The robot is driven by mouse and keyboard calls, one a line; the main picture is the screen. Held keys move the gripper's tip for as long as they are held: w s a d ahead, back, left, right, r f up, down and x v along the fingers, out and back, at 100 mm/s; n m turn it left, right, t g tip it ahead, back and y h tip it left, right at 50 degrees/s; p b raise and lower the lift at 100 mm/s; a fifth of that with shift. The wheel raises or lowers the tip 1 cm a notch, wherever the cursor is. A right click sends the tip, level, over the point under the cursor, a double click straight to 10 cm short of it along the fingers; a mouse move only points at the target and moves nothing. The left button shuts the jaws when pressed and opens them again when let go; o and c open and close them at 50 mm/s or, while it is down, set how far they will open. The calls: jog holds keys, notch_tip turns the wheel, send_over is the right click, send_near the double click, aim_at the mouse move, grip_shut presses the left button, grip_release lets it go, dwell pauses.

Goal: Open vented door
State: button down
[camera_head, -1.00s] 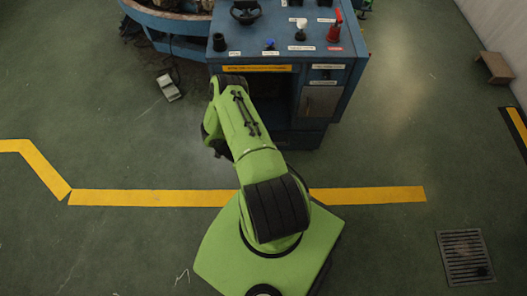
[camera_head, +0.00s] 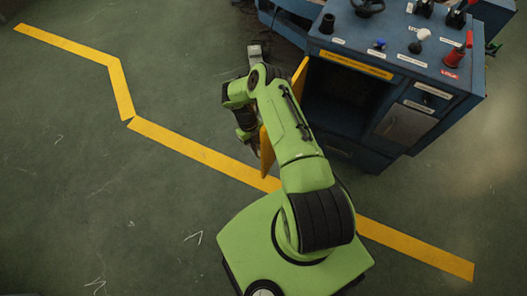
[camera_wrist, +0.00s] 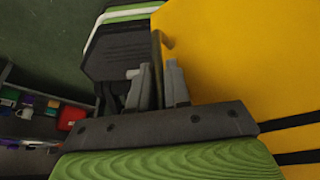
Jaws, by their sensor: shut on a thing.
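The yellow vented door (camera_head: 266,152) stands swung out from the blue cabinet (camera_head: 440,82), seen nearly edge-on and partly behind my arm. Its face fills the right of the wrist view (camera_wrist: 245,60), with dark slots at the lower right. My gripper (camera_head: 254,148) is at the door's outer side, partly hidden in the head view. In the wrist view my gripper (camera_wrist: 160,85) has its two fingers shut on the door's bar-like handle (camera_wrist: 157,60). The dark cabinet opening (camera_head: 342,98) shows to the right of the door.
A shelf with several small items shows at the wrist view's left, with a red box (camera_wrist: 71,119). The floor at left is clear.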

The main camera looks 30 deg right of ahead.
jog(key=shift+w+a, duration=0.1)
jog(key=shift+w, duration=0.05)
jog(key=c, duration=1.2)
grip_release()
jog(key=shift+o, duration=0.2)
jog(key=p+v, duration=0.3)
jog(key=v, duration=1.2)
jog(key=shift+r, duration=0.35)
jog(key=shift+w+r, duration=0.1)
